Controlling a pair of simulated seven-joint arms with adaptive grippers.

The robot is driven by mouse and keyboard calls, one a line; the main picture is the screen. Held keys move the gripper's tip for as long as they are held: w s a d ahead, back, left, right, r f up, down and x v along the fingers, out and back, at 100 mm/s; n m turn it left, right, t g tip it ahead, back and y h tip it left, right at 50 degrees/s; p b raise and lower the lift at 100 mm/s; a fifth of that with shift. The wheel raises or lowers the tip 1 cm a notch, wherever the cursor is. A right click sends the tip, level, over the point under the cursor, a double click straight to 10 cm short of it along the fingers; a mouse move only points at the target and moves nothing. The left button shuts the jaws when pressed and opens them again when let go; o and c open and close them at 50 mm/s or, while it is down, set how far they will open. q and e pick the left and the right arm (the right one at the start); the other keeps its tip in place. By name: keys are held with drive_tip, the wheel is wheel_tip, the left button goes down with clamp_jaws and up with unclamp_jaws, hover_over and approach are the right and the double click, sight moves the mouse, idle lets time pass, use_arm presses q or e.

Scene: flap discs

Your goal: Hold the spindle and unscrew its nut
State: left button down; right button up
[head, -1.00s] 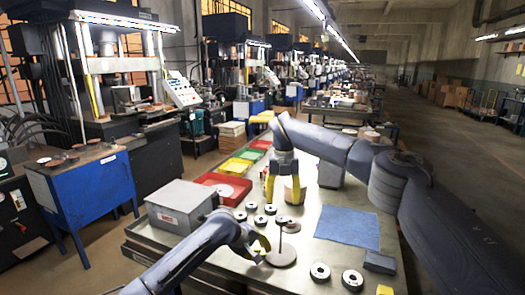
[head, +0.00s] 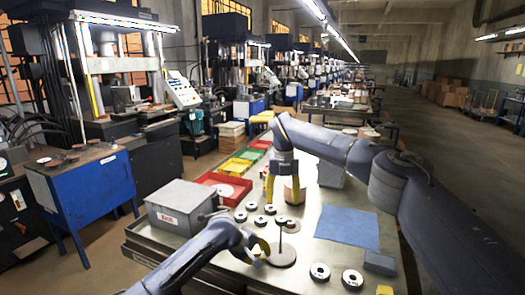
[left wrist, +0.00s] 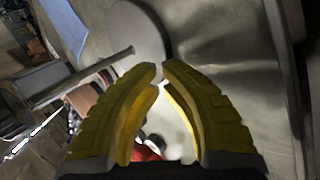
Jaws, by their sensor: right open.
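The spindle (head: 281,238) is a thin dark rod standing upright from a round grey base disc (head: 282,257) on the bench. Its nut is too small to make out. My left gripper (head: 264,252) is low on the left of the rod, close to the base, partly open and empty. In the left wrist view its yellow fingers (left wrist: 161,74) have a narrow gap at the tips; the rod (left wrist: 85,76) lies left of them, outside the gap, and the base disc (left wrist: 143,28) is above. My right gripper (head: 285,188) is open, pointing down behind the spindle.
Several black-and-white flap discs (head: 320,271) lie around the spindle on the metal bench. A grey box (head: 180,207) and red, yellow and green trays (head: 226,188) line the left edge. A blue cloth (head: 347,227) and a dark block (head: 380,263) lie at right.

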use_arm(q)
drive_tip(key=shift+f, duration=0.85)
idle(0.5)
drive_tip(key=shift+r, duration=0.1)
drive_tip(key=shift+r, duration=2.45)
